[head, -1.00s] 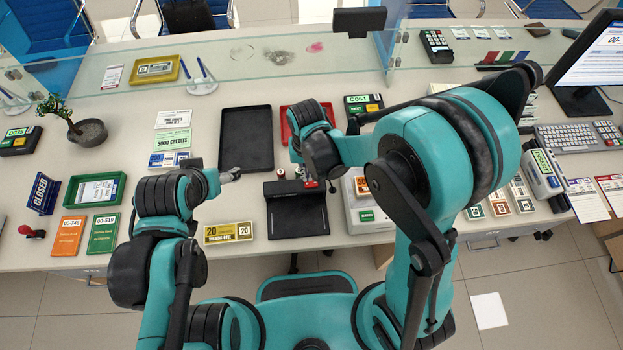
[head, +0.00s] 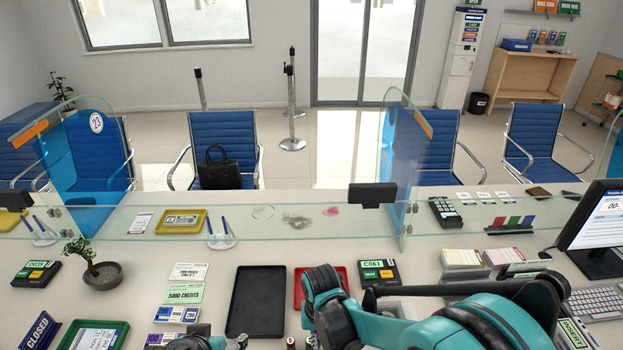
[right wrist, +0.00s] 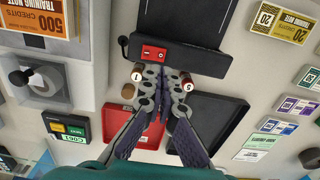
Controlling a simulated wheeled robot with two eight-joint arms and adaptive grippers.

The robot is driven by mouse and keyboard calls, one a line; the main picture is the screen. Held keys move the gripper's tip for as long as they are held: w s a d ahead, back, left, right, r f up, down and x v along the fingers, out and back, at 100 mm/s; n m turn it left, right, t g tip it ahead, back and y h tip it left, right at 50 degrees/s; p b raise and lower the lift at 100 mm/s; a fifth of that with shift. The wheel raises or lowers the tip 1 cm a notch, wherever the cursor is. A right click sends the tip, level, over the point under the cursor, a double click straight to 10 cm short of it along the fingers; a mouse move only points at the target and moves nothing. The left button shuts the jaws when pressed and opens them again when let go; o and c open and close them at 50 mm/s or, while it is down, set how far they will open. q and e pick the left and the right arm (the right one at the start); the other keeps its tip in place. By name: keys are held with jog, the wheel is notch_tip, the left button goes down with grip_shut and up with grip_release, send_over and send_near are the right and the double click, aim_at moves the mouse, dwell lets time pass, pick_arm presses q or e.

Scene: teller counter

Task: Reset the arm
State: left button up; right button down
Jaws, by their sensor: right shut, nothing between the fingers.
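My right gripper (right wrist: 160,88) shows in the right wrist view. Its fingers are together with nothing held between them. They point at the black device with a red switch (right wrist: 150,53), between two small cylinders, one marked 1 (right wrist: 137,73) and one marked 5 (right wrist: 187,86). In the head view my right arm covers part of the red tray, and its fingers are not clear. My left gripper (head: 238,343) just shows at the bottom edge of the head view, beside the near end of the black tray (head: 257,303). Its fingers are too cut off to tell open from shut.
The red tray (right wrist: 88,128) lies close to my right gripper. A C061 box (head: 379,272) stands beyond my right arm. A glass screen (head: 280,222) runs along the counter's far side. A monitor (head: 597,230) and keyboard (head: 597,302) stand at the right, a potted plant (head: 102,274) at the left.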

jog(key=s+d+r+t+b, duration=0.3)
jog(key=d+b, duration=0.1)
jog(key=d, duration=0.3)
jog(key=s+d+r+t+b, duration=0.4)
jog(key=d, duration=0.3)
jog(key=shift+d, duration=0.25)
jog(key=shift+s, duration=0.1)
dwell(0.5)
